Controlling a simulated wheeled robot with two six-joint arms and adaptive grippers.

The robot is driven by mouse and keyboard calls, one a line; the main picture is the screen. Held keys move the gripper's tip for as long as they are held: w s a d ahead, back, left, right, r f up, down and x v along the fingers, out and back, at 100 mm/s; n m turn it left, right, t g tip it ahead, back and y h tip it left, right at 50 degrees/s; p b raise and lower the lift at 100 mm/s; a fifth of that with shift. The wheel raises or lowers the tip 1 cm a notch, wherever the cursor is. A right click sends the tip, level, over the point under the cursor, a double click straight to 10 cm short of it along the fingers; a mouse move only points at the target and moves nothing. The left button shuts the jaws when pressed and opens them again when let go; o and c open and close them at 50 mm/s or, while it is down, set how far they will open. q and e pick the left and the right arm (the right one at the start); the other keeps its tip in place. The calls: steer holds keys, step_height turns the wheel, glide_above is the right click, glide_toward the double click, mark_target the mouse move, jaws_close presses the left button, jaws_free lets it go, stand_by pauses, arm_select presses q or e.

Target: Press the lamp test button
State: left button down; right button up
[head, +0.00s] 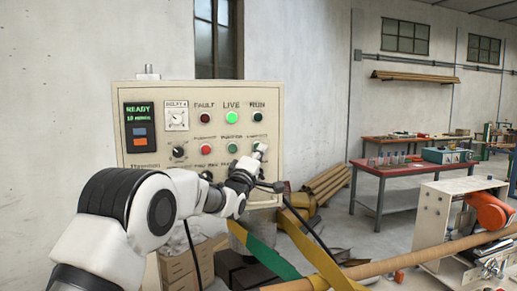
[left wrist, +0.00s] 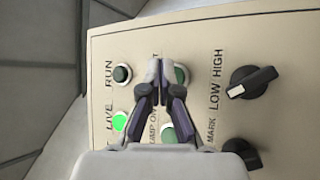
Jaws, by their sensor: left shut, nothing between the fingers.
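The beige control panel (head: 268,100) faces me in the head view. My left gripper (head: 259,152) is shut and empty, its fingertips in front of the panel's right side, under the RUN lamp. In the left wrist view the shut fingertips (left wrist: 162,72) lie at a green button (left wrist: 181,76) in line with the RUN lamp (left wrist: 122,74) and partly cover it. Its label is mostly hidden, with only a last letter or so showing. I cannot tell whether the fingertips touch it. My right gripper is not in view.
The LIVE lamp (head: 232,118) is lit green; the FAULT lamp (head: 205,118) is dark. A red button (head: 206,149) and another green button (head: 232,148) sit left of the fingertips. Black knobs (left wrist: 252,82) show beside the gripper in the wrist view. A red table (head: 400,171) stands farther right.

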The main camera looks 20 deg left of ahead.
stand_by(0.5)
arm_select(q)
steer(key=shift+w+a, duration=0.25)
steer(key=shift+w, duration=0.1)
steer(key=shift+w+a+p, duration=0.2)
steer(key=shift+w+p, duration=0.15)
steer(key=shift+p, duration=0.25)
stand_by(0.4)
steer(key=shift+s, duration=0.1)
steer(key=shift+s+d+b, duration=0.45)
steer(key=shift+s+b, duration=0.15)
steer(key=shift+b, duration=0.3)
